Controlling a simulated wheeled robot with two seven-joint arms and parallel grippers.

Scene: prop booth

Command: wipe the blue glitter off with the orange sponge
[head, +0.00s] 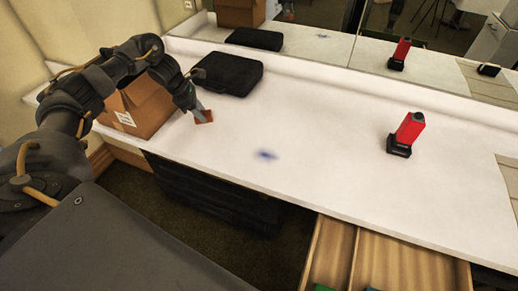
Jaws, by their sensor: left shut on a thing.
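The blue glitter (265,155) is a small dark blue smudge on the white table, left of its middle. The orange sponge (205,117) is a small orange-red block at the tip of my left gripper (198,108). My left gripper is shut on the sponge, to the left of and behind the glitter and apart from it. The sponge is at or just above the table top; I cannot tell if it touches. My right gripper is not in view.
A cardboard box (143,107) stands beside my left arm. A black case (227,74) lies behind the gripper. A red and black device (406,134) stands at the right. An open wooden drawer (385,262) is below the front edge. A mirror runs along the back. Table around the glitter is clear.

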